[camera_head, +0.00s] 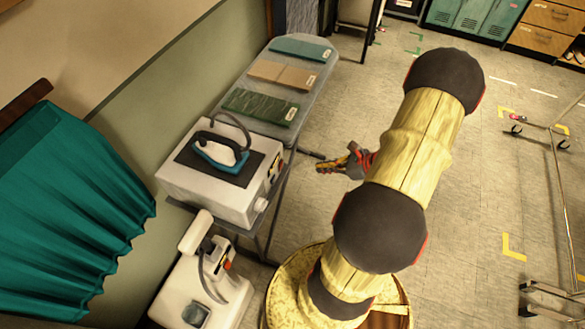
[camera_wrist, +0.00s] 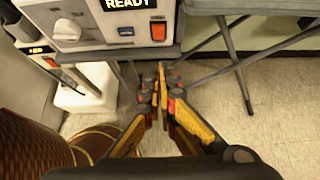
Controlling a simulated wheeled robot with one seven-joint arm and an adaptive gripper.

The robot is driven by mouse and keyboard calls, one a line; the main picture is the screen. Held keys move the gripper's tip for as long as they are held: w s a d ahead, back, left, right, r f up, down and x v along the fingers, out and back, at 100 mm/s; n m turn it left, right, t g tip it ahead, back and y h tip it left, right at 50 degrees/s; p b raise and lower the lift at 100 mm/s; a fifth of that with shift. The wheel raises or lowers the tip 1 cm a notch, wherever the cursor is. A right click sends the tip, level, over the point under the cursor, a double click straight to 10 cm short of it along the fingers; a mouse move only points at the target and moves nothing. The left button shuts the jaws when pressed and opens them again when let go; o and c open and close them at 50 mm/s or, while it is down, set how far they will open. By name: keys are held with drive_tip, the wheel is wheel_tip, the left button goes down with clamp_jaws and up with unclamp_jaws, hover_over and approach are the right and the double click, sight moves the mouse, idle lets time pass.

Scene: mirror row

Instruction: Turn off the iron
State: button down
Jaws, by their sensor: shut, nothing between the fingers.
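The iron (camera_head: 222,152), teal and white with a dark cord, rests on a dark pad on top of a white steam station (camera_head: 190,190). In the wrist view the station's front panel (camera_wrist: 95,18) shows a lit "READY" sign, a pale knob (camera_wrist: 125,30) and an orange-red switch (camera_wrist: 158,30). My gripper (camera_head: 328,167) is to the right of the station in the head view, clear of it. In the wrist view my gripper (camera_wrist: 160,82) is shut and empty, its tips just below the panel, apart from the switch.
A grey ironing board (camera_head: 318,78) with folded teal, tan and green cloths extends behind the station. A white appliance (camera_head: 170,300) stands at the lower left, near a teal curtain (camera_head: 60,210). A metal rack (camera_head: 565,190) is at the right.

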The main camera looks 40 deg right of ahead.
drive_tip(key=b, duration=0.3)
approach(281, 166)
drive_tip(key=w+f, duration=0.4)
drive_tip(key=f, duration=0.2)
drive_tip(key=shift+w+a+f, duration=0.1)
drive_tip(key=shift+a, duration=0.1)
drive_tip(key=shift+w+a, duration=0.15)
drive_tip(key=shift+w, duration=0.2)
drive_tip(key=shift+r, duration=0.25)
